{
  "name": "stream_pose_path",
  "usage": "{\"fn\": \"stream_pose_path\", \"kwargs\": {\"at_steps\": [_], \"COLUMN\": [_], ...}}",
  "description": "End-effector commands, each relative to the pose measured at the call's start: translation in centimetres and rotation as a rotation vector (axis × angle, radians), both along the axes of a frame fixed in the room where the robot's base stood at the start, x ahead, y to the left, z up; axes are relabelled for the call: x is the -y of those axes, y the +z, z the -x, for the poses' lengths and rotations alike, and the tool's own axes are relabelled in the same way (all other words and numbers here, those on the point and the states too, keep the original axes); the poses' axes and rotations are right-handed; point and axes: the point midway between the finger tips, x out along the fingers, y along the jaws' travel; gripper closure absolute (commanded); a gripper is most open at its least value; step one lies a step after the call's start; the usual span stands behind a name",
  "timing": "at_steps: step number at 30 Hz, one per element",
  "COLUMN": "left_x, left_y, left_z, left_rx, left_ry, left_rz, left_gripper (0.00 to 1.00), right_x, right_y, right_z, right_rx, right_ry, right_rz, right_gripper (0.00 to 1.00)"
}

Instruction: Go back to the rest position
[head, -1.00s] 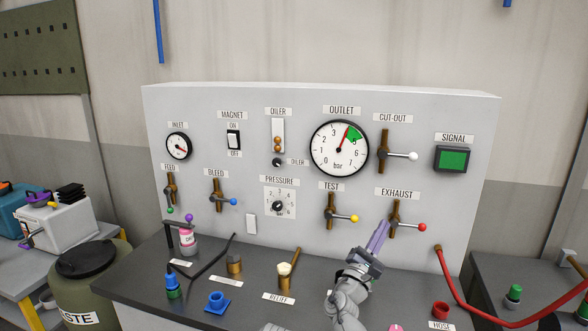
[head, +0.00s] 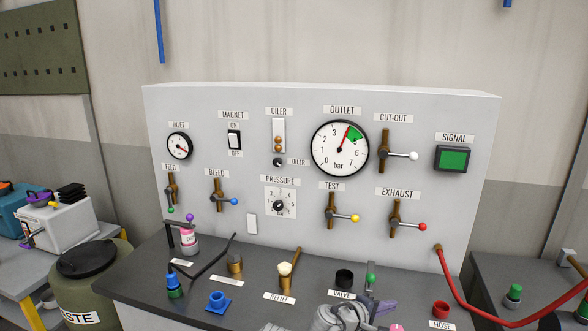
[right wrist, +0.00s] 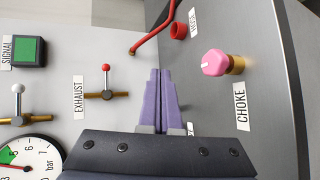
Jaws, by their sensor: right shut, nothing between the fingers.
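My right gripper (head: 385,306) is low over the bench at the bottom of the head view, its purple fingers pointing right. In the right wrist view its fingers (right wrist: 161,75) are together, with nothing between them. The gripper is apart from the exhaust valve (head: 394,218), whose red-knobbed lever points right in the head view. That valve also shows in the right wrist view (right wrist: 106,95), left of the fingers. My left gripper is not in view.
The pink choke knob (right wrist: 214,63) is right of the fingers in the wrist view. A red hose (head: 465,290) runs along the right side. The relief valve (head: 285,280) and a dark valve port (head: 344,277) stand on the bench. The outlet gauge (head: 340,148) is above.

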Motion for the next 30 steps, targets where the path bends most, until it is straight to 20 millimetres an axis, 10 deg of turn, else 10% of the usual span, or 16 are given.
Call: {"fn": "stream_pose_path", "kwargs": {"at_steps": [10,18,30], "left_x": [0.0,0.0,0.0], "left_y": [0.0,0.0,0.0], "left_z": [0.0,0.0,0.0], "left_rx": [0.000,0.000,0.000], "left_ry": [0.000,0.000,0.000], "left_rz": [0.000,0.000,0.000], "left_gripper": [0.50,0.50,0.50], "right_x": [-11.2,-17.3,-18.0], "right_y": [-12.3,-14.1,-14.2], "right_z": [10.8,15.9,16.5], "right_rx": [-0.278,-0.458,-0.480], "right_ry": [-0.244,-0.338,-0.348], "right_rz": [-0.740,-0.990,-1.015], "right_gripper": [1.00,1.00,1.00]}}
